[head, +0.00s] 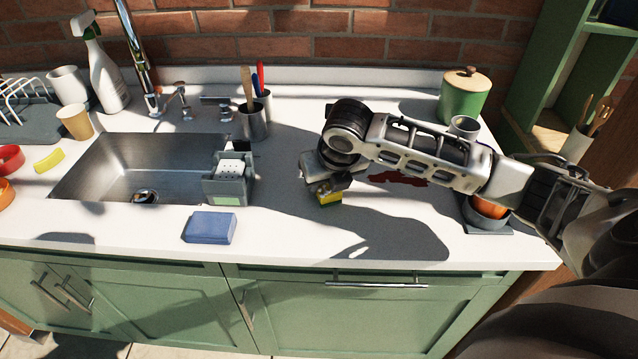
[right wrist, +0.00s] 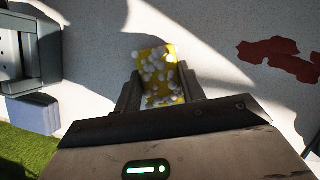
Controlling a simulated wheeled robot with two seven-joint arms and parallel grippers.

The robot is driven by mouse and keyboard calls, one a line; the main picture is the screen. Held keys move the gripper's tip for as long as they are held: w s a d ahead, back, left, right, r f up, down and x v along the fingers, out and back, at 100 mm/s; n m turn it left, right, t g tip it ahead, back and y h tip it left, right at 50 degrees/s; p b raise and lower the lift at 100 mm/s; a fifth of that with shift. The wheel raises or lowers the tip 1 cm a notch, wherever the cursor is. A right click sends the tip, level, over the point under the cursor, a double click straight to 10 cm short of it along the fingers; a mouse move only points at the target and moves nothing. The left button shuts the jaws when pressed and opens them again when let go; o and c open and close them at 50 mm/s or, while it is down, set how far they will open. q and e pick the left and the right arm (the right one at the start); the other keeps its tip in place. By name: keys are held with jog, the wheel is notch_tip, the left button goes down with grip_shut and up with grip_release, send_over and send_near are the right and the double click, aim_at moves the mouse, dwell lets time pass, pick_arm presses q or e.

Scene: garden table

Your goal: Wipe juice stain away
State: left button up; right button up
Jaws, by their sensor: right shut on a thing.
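A dark red juice stain (head: 398,178) lies on the white countertop, partly hidden behind my right forearm in the head view. It also shows at the upper right of the right wrist view (right wrist: 281,55). My right gripper (head: 328,190) is shut on a yellow sponge (head: 330,199), left of the stain and apart from it. In the right wrist view the sponge (right wrist: 158,72) sits between the fingers with white foam blobs on it. I cannot tell whether the sponge touches the counter. My left gripper is not in view.
A steel sink (head: 110,165) with a grey caddy (head: 228,185) is at the left, and a blue sponge (head: 209,227) lies in front. A grey bowl (head: 486,216) with an orange item stands right of the stain. A green pot (head: 464,97) stands behind. The front middle counter is clear.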

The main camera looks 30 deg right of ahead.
jog(key=shift+s+d+f, duration=0.1)
jog(key=shift+s+d, duration=0.3)
jog(key=shift+d, duration=0.2)
jog(key=shift+s+d, duration=0.35)
jog(key=shift+d, duration=0.25)
notch_tip(320, 180, up, 3)
jog(key=shift+f, duration=0.1)
jog(key=shift+a+r, duration=0.1)
jog(key=shift+r, duration=2.7)
